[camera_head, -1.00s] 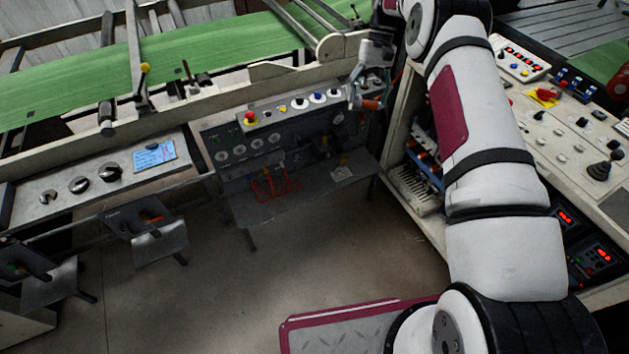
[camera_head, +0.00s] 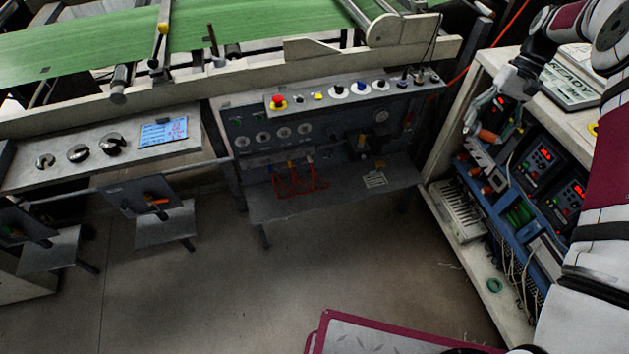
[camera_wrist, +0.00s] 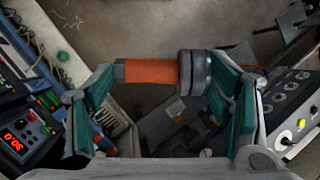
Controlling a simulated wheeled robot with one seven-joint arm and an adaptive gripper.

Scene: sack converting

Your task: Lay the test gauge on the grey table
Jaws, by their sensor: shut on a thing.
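The test gauge (camera_wrist: 150,72), an orange grip with a grey metal collar at one end, lies crosswise between the teal-padded fingers of my gripper (camera_wrist: 165,78). In the head view the orange part of the gauge (camera_head: 488,135) shows below my gripper (camera_head: 484,118), in the air in front of the open cabinet at the right. A grey table-like ledge (camera_head: 345,203) projects below the control panel in the middle, with red cables at its back and a small label. My gripper is to the right of this ledge and apart from it.
The control panel (camera_head: 330,98) with a red button and several knobs stands behind the ledge. The cabinet (camera_head: 462,215) holds wired modules. Floor (camera_head: 300,280) is clear in the middle.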

